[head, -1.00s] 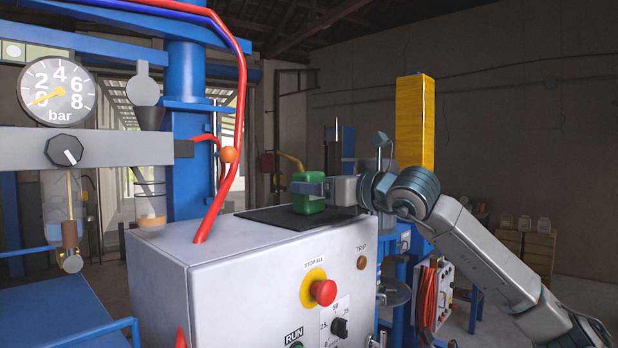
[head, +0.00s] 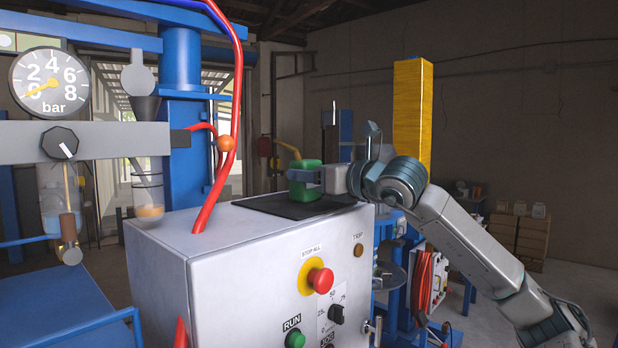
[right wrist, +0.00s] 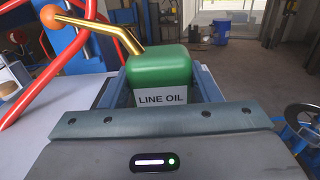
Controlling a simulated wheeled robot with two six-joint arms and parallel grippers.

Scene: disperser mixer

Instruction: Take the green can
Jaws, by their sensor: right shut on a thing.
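The green can (head: 306,184) is over the black mat (head: 285,205) on top of the white control cabinet. My right gripper (head: 305,177) reaches in from the right and is shut on the can. In the right wrist view the can (right wrist: 160,75) sits between the two fingers, with a "LINE OIL" label facing me and a brass spout to its left. The can looks upright. Whether its base touches the mat cannot be told clearly. My left gripper is not in view.
The white cabinet (head: 230,265) carries a red stop button (head: 320,281) and a green RUN button (head: 295,339) on its front. A red hose (head: 222,180) and blue column (head: 183,110) stand left of the mat. A yellow post (head: 412,115) rises behind my right arm.

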